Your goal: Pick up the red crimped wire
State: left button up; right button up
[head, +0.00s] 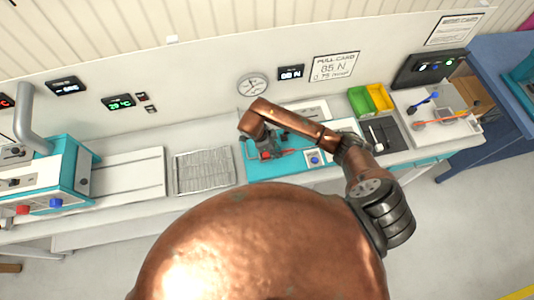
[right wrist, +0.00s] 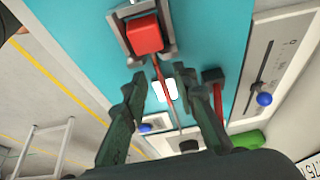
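The red wire (right wrist: 168,88) runs from a red block (right wrist: 145,35) in a grey metal holder down over a teal surface in the right wrist view. In the head view a thin red strip of it (head: 283,153) shows beside my right gripper (head: 268,150). In the right wrist view my right gripper (right wrist: 160,78) is open, with one dark finger on each side of the wire. I cannot tell how far above the wire the fingertips are. My left gripper is in neither view.
A slider panel with a blue knob (right wrist: 264,99) lies right of the fingers. A dark clamp-like part (right wrist: 214,76) with a red piece stands close to the right finger. In the head view, green and yellow bins (head: 370,99) and a wire rack (head: 204,171) flank the teal station (head: 258,170).

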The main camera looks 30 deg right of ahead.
jog(key=shift+s+d+f, duration=0.1)
jog(key=shift+d+f, duration=0.1)
jog(key=shift+f, duration=0.3)
grip_shut()
